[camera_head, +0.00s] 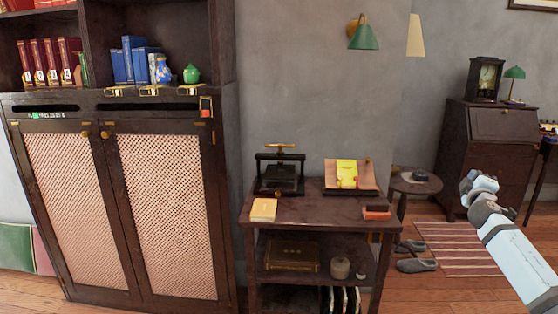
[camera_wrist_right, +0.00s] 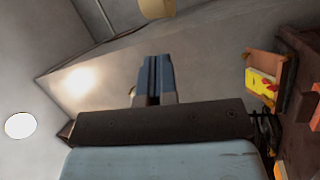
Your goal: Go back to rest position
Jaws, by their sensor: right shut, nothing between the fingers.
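My right gripper (camera_head: 470,183) is raised at the right side of the head view, in the air in front of the striped rug and the dark bureau. In the right wrist view its fingers (camera_wrist_right: 155,75) are together, with nothing between them. It touches nothing that I can see. My left gripper is not in view.
A dark side table (camera_head: 310,204) stands in the middle with a press (camera_head: 281,178), a yellow item on a stand (camera_head: 347,172) and an orange-yellow book (camera_head: 263,209). A small round table (camera_head: 416,184) stands to its right. Slippers (camera_head: 416,265) lie by the rug (camera_head: 462,248).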

